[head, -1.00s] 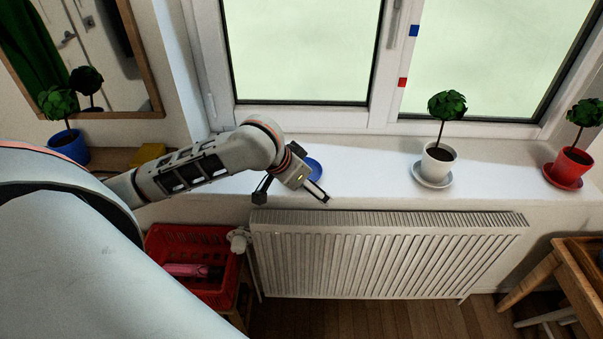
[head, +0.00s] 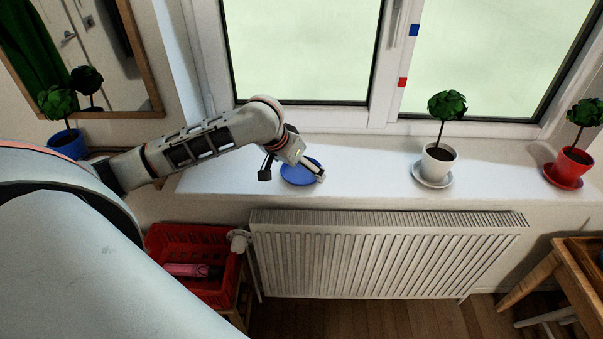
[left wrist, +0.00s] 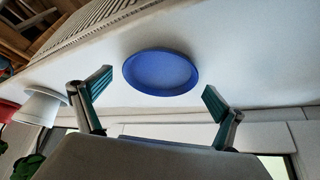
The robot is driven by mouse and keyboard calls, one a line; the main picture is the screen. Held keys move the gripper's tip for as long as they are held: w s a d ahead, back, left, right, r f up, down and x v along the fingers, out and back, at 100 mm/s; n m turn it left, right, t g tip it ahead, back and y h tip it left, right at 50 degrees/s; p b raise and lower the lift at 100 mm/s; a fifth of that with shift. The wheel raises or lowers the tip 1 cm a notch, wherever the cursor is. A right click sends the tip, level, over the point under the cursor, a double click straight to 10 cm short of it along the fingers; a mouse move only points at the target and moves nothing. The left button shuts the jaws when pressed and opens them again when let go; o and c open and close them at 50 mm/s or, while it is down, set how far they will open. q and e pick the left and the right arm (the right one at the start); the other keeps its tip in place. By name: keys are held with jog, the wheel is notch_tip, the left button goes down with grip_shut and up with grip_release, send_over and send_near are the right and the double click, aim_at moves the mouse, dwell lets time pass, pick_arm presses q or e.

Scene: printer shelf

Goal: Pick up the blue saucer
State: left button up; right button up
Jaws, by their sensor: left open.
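The blue saucer (head: 298,174) lies flat and empty on the white windowsill, left of the middle of the head view. It also shows whole in the left wrist view (left wrist: 161,72), beyond and between the fingertips. My left gripper (head: 321,176) is over the right part of the saucer in the head view. In the left wrist view its two fingers (left wrist: 157,92) are wide apart with nothing between the pads. I cannot tell whether a fingertip touches the saucer. My right gripper does not show.
The white windowsill (head: 370,173) is clear between the blue saucer and a white pot (head: 438,164) on a white saucer. A red pot (head: 571,165) stands farther right, a blue pot (head: 68,145) at the left. A radiator (head: 385,255) and a red crate (head: 190,245) are below the sill.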

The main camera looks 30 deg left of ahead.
aim_at(299, 175)
pick_arm(q)
jog(key=shift+w+f, duration=0.15)
jog(key=shift+f, duration=0.1)
jog(key=c, duration=1.5)
jog(key=shift+r, duration=0.1)
notch_tip(299, 175, up, 20)
jog(key=shift+f, duration=0.1)
